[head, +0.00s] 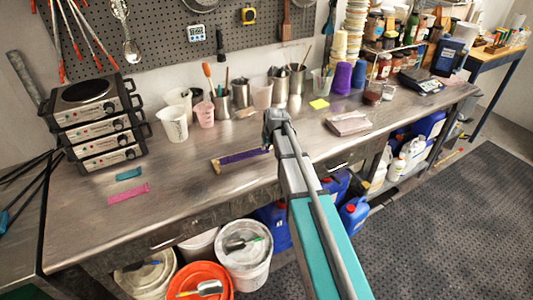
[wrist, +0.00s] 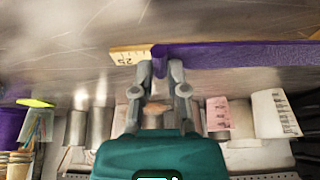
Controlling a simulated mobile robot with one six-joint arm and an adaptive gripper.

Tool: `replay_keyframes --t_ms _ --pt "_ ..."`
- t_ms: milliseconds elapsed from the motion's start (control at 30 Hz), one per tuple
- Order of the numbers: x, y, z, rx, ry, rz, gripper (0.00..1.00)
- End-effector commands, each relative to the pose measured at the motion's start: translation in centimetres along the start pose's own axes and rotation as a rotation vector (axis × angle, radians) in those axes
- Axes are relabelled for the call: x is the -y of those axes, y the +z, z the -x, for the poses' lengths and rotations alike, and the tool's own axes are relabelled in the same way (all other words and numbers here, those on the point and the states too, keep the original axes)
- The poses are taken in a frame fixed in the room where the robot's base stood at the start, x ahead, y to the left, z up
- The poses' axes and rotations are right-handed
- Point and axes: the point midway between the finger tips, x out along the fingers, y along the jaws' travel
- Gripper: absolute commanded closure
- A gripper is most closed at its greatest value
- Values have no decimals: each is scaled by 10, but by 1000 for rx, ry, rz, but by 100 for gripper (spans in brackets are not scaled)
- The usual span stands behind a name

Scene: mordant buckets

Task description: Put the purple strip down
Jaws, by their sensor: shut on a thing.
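The purple strip (head: 240,157) lies long and narrow along a pale wooden ruler (head: 216,166) on the metal bench. In the wrist view, the strip (wrist: 240,54) runs to the right from my fingertips and covers most of the ruler (wrist: 128,56), whose end marked 25 shows at the left. My gripper (wrist: 160,68) is shut on the strip's end, where a small purple bit stands up between the fingertips. In the head view, my gripper (head: 268,146) is at the strip's right end, partly hidden by my wrist. I cannot tell whether the held end touches the ruler.
A teal strip (head: 128,174) and a pink strip (head: 128,194) lie at the left, near stacked hot plates (head: 98,122). Cups (head: 174,123) and metal canisters (head: 241,93) stand behind. A folded cloth (head: 348,124) lies right of my arm. The bench front is clear.

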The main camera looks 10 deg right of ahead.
Motion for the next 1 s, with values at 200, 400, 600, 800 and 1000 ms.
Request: replay_keyframes --t_ms 200,400,600,800,1000 --pt "-2 -3 -12 0 0 0 100" --pt "-2 3 -28 0 0 0 100" --pt "-2 8 -39 0 0 0 100" --pt "-2 8 -40 0 0 0 100" --pt "-2 8 -40 0 0 0 100"
